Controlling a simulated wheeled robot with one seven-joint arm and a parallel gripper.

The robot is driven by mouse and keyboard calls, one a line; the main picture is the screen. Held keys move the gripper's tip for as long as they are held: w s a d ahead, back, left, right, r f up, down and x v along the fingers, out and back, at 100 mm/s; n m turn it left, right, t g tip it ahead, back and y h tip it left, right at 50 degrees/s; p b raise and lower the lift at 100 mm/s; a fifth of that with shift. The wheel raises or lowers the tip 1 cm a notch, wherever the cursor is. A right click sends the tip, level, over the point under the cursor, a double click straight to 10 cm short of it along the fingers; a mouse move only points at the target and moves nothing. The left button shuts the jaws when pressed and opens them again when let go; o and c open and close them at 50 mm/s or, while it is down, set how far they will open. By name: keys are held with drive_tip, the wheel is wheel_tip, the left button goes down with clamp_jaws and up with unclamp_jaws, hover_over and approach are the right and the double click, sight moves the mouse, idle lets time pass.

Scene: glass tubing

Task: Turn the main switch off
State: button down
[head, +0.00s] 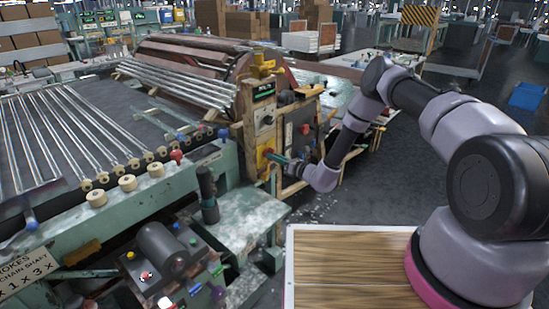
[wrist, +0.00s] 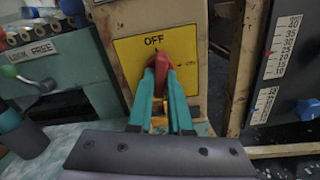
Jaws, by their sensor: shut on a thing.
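The main switch has a red handle (wrist: 161,64) on a yellow plate (wrist: 126,58). The plate reads OFF at its top, and a small label with a mark, too small to read surely, is at its right. The handle's visible top points up toward OFF; its lower part is hidden between my fingers. My gripper (wrist: 161,82) has its teal fingers shut on the handle. In the head view, my gripper (head: 273,156) reaches the yellow plate (head: 262,161) on the tan control cabinet (head: 247,137) from the right.
Right of the plate is a dark panel with a numbered scale (wrist: 275,60). At left is a green machine bed with glass tubes (head: 65,135) and rollers. A black upright cylinder (head: 208,195) stands left of the gripper. Open floor (head: 400,185) lies at right.

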drive_tip(key=shift+s+f+n, duration=0.1)
drive_tip(key=shift+n, duration=1.4)
drive_tip(key=shift+d, duration=0.1)
drive_tip(key=c, duration=0.8)
unclamp_jaws()
drive_tip(key=shift+c, duration=0.2)
drive_tip(key=v, duration=1)
drive_tip(key=shift+s+d, duration=0.25)
drive_tip(key=shift+d, duration=0.05)
